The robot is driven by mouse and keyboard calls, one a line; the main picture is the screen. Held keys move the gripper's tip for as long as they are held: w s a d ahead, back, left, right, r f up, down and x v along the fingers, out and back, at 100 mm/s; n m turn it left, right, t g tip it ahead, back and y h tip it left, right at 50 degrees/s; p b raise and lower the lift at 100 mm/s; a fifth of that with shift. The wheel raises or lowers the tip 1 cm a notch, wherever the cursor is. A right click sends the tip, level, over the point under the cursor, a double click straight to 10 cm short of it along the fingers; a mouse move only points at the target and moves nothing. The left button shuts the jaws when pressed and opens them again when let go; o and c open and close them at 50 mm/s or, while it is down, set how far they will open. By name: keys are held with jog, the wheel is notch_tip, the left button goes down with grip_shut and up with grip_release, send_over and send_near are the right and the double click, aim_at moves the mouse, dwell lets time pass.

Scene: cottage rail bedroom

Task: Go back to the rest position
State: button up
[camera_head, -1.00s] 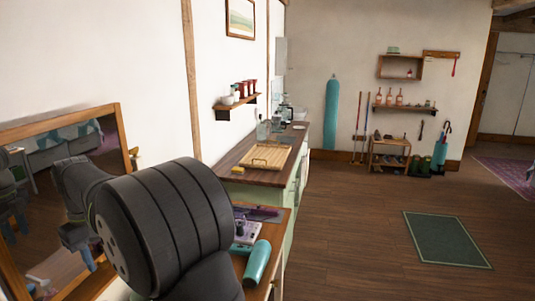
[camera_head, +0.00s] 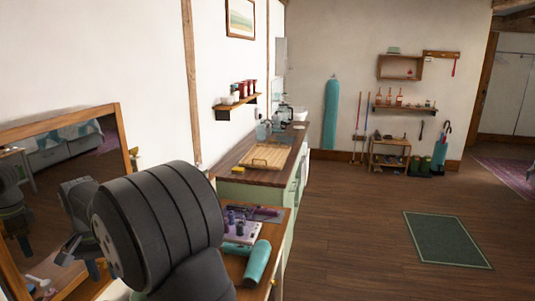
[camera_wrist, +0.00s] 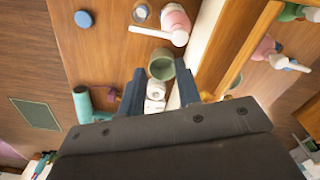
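My gripper (camera_wrist: 160,72) shows in the wrist view with its two dark fingers apart and nothing held between them. Past the fingertips, a green cup (camera_wrist: 161,66) and a white object (camera_wrist: 155,92) stand on the wooden top below.
The wooden-framed mirror (camera_head: 121,112) stands close on the left. A counter with a wooden tray (camera_head: 265,158) is behind. Open floor (camera_head: 350,220) is on the right.

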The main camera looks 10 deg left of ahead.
jog(key=shift+f+m, duration=0.45)
jog(key=shift+m, duration=0.4)
jog(key=shift+f+m, duration=0.45)
jog(key=shift+m, duration=0.4)
